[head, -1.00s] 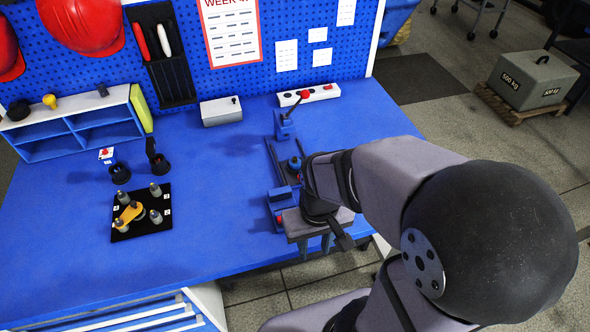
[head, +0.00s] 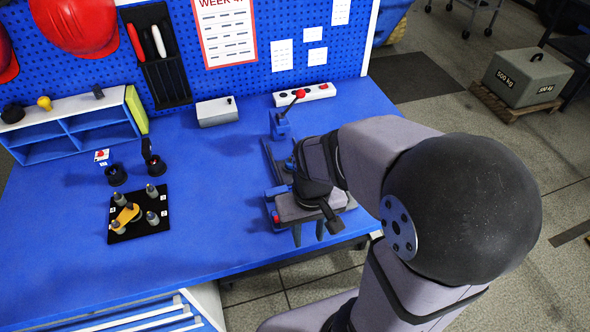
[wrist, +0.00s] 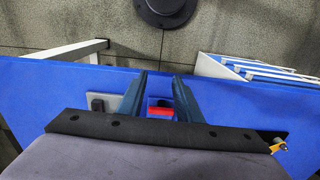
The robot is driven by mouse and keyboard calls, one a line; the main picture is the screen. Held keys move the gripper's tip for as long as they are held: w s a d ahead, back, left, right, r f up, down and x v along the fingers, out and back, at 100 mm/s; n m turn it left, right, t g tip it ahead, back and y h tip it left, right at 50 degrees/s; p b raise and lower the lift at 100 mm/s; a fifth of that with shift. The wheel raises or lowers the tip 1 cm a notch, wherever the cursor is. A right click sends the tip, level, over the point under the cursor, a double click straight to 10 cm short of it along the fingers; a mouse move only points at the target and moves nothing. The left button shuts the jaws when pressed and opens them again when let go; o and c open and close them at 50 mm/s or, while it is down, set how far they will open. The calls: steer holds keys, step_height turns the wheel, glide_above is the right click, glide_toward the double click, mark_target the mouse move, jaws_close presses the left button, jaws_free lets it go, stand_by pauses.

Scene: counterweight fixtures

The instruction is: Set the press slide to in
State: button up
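The press slide fixture is a dark rail (head: 270,160) on the right part of the blue bench, partly hidden by my arm. A blue upright block (head: 280,128) stands at its far end, with a red-knobbed lever (head: 300,94) leaning above it. A red part (head: 276,218) shows at its near end. My gripper (head: 308,234) is over the near end, by the bench's front edge, pointing down. In the wrist view its two fingers (wrist: 160,95) are apart, and a red and blue part (wrist: 160,108) shows between them. I cannot tell whether they touch it.
A black plate (head: 140,222) with grey pegs and a yellow piece lies to the left. Two small black fixtures (head: 117,175) stand behind it. A blue shelf (head: 70,125), a grey box (head: 217,111) and a white button strip (head: 304,94) line the back. The bench middle is clear.

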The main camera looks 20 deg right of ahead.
steer(key=w+d+m, duration=0.1)
steer(key=w+d, duration=0.1)
steer(key=w, duration=0.6)
steer(key=w+d+f+m, duration=0.1)
steer(key=w, duration=0.8)
steer(key=w+d+f+m, duration=0.1)
steer(key=w+d+m, duration=0.1)
steer(key=w, duration=0.7)
steer(key=shift+d+f+b, duration=0.15)
steer(key=shift+d+b, duration=0.15)
steer(key=shift+d, duration=0.05)
steer(key=shift+f+p, duration=1.05)
steer(key=shift+f, duration=2.6)
jaws_close()
